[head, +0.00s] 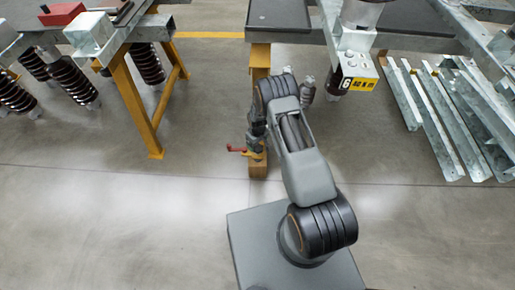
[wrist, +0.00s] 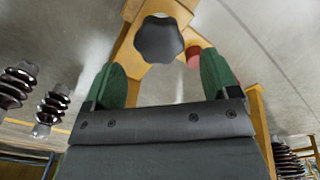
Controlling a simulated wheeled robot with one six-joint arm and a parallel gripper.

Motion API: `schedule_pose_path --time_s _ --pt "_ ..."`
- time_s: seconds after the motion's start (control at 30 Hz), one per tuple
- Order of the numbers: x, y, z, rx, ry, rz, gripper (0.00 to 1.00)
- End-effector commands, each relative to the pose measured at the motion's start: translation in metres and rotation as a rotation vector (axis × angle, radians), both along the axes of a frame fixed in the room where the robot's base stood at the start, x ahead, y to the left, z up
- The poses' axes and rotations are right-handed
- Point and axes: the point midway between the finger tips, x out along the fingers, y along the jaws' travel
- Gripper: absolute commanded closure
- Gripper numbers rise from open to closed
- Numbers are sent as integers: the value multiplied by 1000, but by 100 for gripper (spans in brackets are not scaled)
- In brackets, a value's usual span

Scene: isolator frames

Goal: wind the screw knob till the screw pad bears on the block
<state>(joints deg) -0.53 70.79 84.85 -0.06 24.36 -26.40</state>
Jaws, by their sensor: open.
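The screw knob (wrist: 159,39) is a dark, lobed knob at the top middle of the wrist view, in front of a yellow-orange part (wrist: 128,60). My gripper (wrist: 163,78) has its two green fingers apart, one at each lower side of the knob, with a clear gap between them. I cannot tell how far the knob lies beyond the fingertips. In the head view my gripper (head: 256,134) is small and dark beside a yellow-orange post (head: 258,168), near a red handle (head: 236,149). The screw pad and the block cannot be made out.
A yellow trestle (head: 135,105) carrying steel beams stands at the left, with dark ribbed insulators (head: 72,80). Steel angle bars (head: 430,110) lie on the floor at the right. A red box (head: 62,13) sits at the upper left. The front-left floor is clear.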

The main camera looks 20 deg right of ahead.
Motion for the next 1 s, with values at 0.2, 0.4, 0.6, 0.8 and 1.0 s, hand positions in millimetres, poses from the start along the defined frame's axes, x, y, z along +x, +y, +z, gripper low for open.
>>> schedule_pose_path --time_s 0.2,0.4,0.6,0.8,1.0 --pt "0 0 -28 0 0 0 19" --pt "0 0 -36 0 -1 0 19" --pt "0 0 -37 0 -1 0 19" --pt "0 0 -37 0 -1 0 28" --pt "0 0 -37 0 0 0 47"
